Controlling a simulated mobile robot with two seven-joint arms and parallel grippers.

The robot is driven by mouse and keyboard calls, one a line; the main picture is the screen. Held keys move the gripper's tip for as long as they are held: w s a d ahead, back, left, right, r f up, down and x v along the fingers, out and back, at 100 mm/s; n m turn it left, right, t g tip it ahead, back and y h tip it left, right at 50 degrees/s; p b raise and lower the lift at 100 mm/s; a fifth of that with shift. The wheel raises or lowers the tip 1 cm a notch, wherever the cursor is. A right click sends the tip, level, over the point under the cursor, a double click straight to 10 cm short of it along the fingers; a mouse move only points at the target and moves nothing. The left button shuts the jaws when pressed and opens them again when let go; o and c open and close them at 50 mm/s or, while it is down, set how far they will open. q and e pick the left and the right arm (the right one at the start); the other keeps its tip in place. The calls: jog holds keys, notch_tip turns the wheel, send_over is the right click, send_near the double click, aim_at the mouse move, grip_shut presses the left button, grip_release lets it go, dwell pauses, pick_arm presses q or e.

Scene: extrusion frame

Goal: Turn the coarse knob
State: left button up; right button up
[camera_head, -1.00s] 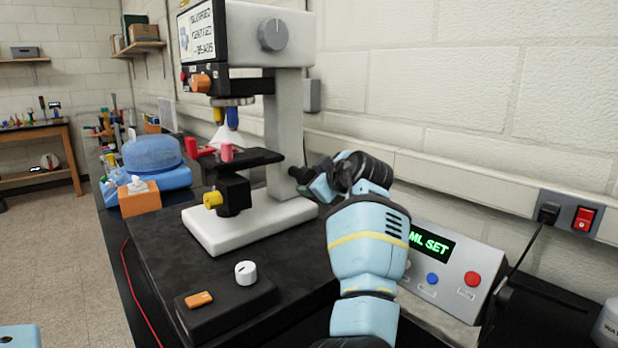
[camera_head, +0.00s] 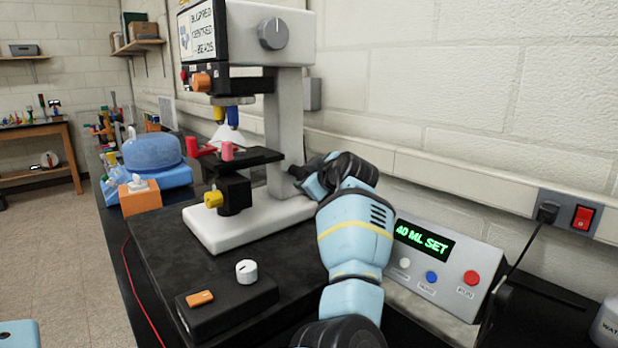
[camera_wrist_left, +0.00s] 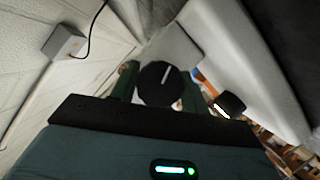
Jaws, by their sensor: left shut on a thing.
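A white microscope (camera_head: 290,125) stands on a dark slab, with a black stage (camera_head: 245,158) and a screen (camera_head: 204,33) reading blurred, centred beads. My left gripper (camera_head: 300,172) reaches the side of the microscope's column, low down behind the stage. In the left wrist view, the black round coarse knob (camera_wrist_left: 157,84) with a white mark sits between the two dark green fingers, which are shut on it. In the head view the knob is hidden by the gripper and wrist. My right gripper is in neither view.
A control box (camera_head: 430,272) with a green display and several buttons stands right of my arm. A black pad (camera_head: 226,300) with a white knob (camera_head: 246,271) lies in front of the microscope. The wall (camera_head: 450,100) is close behind. A blue domed device (camera_head: 152,153) stands left.

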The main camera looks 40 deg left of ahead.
pick_arm(q)
jog(key=shift+r+m+p, duration=0.15)
jog(key=shift+m+p, duration=0.15)
jog(key=shift+p, duration=0.1)
jog(key=shift+m+g+p, duration=0.4)
jog(key=shift+m+g, duration=0.1)
jog(key=shift+f, duration=0.2)
jog(key=o, duration=1)
jog(key=shift+c, duration=0.2)
jog(key=v, duration=0.7)
jog(key=shift+d+r+b, duration=0.2)
jog(key=shift+d+b, duration=0.15)
